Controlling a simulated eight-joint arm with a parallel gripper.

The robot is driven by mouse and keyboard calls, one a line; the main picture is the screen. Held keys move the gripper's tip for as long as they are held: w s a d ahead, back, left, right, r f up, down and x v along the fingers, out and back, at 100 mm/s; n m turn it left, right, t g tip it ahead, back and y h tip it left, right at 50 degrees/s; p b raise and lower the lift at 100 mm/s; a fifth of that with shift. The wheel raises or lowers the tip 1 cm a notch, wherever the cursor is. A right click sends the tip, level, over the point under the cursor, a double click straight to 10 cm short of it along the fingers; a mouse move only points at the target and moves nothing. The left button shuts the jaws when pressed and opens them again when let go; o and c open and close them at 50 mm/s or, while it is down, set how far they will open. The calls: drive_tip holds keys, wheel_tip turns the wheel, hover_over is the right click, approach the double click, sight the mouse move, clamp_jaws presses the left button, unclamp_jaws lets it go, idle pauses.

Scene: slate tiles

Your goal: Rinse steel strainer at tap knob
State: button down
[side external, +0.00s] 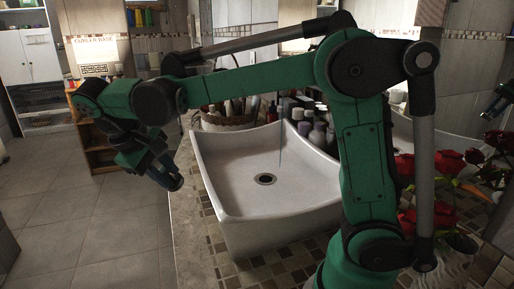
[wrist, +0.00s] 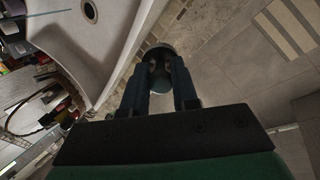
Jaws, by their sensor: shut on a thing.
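My gripper (side external: 174,183) hangs beside the left wall of the white basin, over the counter's left edge, pointing down and to the right. In the wrist view its fingers (wrist: 160,75) are shut on a dark, rounded, cup-like thing (wrist: 160,52), which I take to be the steel strainer. The fingers hide part of it, and its mesh and handle cannot be made out. In the side view it is too dark to separate from the fingertips. I cannot make out a tap knob in either view.
The white basin (side external: 225,215) with a dark drain (side external: 265,179) is empty. A wicker basket (side external: 228,122) and several bottles (side external: 315,125) stand behind it. Red roses (side external: 450,160) stand at the right. Open tiled floor (side external: 80,225) lies to the left.

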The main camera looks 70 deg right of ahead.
drive_tip(key=shift+w+a, duration=0.15)
drive_tip(key=shift+w, duration=0.05)
drive_tip(key=shift+s+d, duration=0.35)
drive_tip(key=shift+s, duration=0.15)
drive_tip(key=shift+w+a, duration=0.1)
drive_tip(key=shift+w+a, duration=0.25)
drive_tip(key=shift+w, duration=0.15)
drive_tip(key=shift+s, duration=0.1)
idle(0.4)
drive_tip(key=shift+s+d, duration=0.35)
drive_tip(key=shift+s, duration=0.05)
drive_tip(key=shift+w+a, duration=0.1)
drive_tip(key=shift+w+a, duration=0.25)
drive_tip(key=shift+w, duration=0.15)
